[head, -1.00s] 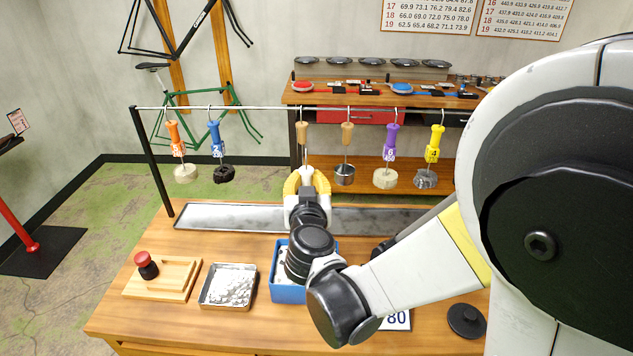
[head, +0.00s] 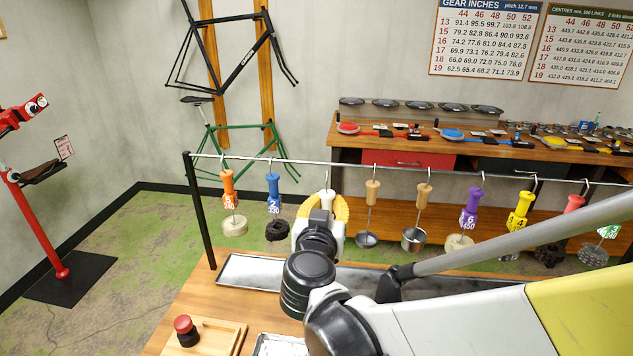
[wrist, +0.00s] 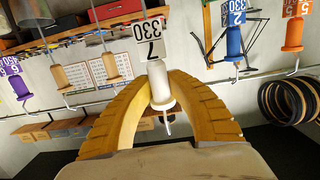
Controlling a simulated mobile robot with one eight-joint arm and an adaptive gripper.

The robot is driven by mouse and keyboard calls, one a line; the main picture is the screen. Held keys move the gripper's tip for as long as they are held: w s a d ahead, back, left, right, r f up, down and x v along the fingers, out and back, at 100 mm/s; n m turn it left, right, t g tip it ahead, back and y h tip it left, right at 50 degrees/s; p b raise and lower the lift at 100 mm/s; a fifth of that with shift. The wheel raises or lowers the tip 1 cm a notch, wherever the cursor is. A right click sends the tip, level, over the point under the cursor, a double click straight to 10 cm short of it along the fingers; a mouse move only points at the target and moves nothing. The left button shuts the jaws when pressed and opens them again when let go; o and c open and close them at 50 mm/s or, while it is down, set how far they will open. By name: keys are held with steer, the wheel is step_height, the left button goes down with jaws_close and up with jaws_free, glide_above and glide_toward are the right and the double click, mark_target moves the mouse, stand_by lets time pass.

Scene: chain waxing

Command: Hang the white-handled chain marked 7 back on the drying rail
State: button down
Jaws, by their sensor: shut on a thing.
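My gripper (head: 322,212), with yellow fingers, is shut on the white handle (wrist: 161,85) tagged 7 and 330. In the head view the handle's top (head: 327,196) shows between the fingers. The fingers and wrist hide its lower part and chain there. The wrist view is upside down, and the handle's hook (wrist: 168,124) points toward the picture's bottom. The drying rail (head: 345,164) runs across behind the handle. The hook is close to the rail, but I cannot tell whether it is over it. The gripper is between the blue 2 handle (head: 273,193) and a wooden handle (head: 372,192).
An orange handle (head: 228,189) hangs left of the blue one. Another wooden handle (head: 423,195), a purple 6 handle (head: 472,203) and a yellow handle (head: 521,207) hang to the right. A metal drip tray (head: 245,271) lies below the rail. The rail's left post (head: 199,210) stands clear.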

steer(key=shift+w+a, duration=0.2)
steer(key=shift+w, duration=0.3)
steer(key=shift+w+d+r, duration=0.1)
steer(key=shift+w+d, duration=0.2)
steer(key=shift+w, duration=0.15)
steer(key=f+b+x, duration=0.1)
steer(key=b+x, duration=0.1)
steer(key=x, duration=0.5)
steer(key=shift+w, duration=0.25)
steer(key=shift+f, duration=0.15)
steer(key=c, duration=0.9)
jaws_free()
steer(key=shift+c, duration=0.2)
steer(key=shift+s, duration=0.1)
